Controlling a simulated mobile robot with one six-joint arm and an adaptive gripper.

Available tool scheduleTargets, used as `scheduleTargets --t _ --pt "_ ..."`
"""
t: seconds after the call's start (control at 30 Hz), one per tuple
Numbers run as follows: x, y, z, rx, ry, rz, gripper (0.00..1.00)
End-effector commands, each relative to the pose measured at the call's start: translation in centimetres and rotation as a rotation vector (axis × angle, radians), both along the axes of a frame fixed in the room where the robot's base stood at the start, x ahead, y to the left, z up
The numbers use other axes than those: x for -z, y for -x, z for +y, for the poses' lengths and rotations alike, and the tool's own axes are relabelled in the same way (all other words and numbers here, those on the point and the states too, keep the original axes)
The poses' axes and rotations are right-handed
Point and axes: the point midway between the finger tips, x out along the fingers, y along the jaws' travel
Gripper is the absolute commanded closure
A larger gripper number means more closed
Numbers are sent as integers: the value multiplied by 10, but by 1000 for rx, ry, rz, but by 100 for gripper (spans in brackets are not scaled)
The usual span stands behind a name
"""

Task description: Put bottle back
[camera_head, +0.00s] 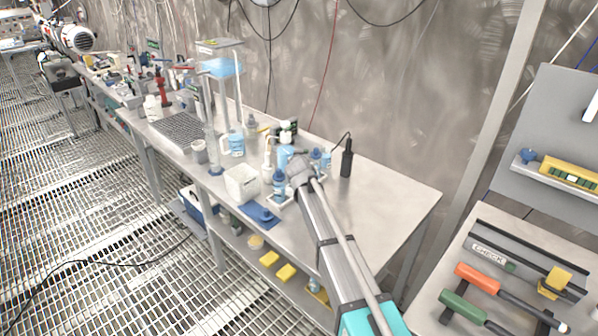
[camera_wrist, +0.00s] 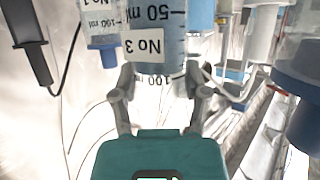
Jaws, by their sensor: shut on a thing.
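In the head view, my gripper (camera_head: 298,172) reaches over the right part of the steel bench, among several blue-capped bottles. One bottle (camera_head: 279,182) shows just left of the gripper.
A white box (camera_head: 241,184) and a blue mat (camera_head: 262,216) lie left of my arm. A black probe (camera_head: 347,157) with a cable stands at right. The bench top (camera_head: 395,195) is clear at its right end. A tall glass cylinder (camera_head: 212,150) stands farther left.

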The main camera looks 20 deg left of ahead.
Motion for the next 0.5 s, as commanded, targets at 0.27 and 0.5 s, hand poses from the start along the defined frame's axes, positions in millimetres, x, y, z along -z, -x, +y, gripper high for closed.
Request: scheduleTargets --t 0.27,0.5 --pt "1 0 0 1 0 0 98" --pt "16 -1 -1 1 0 0 98"
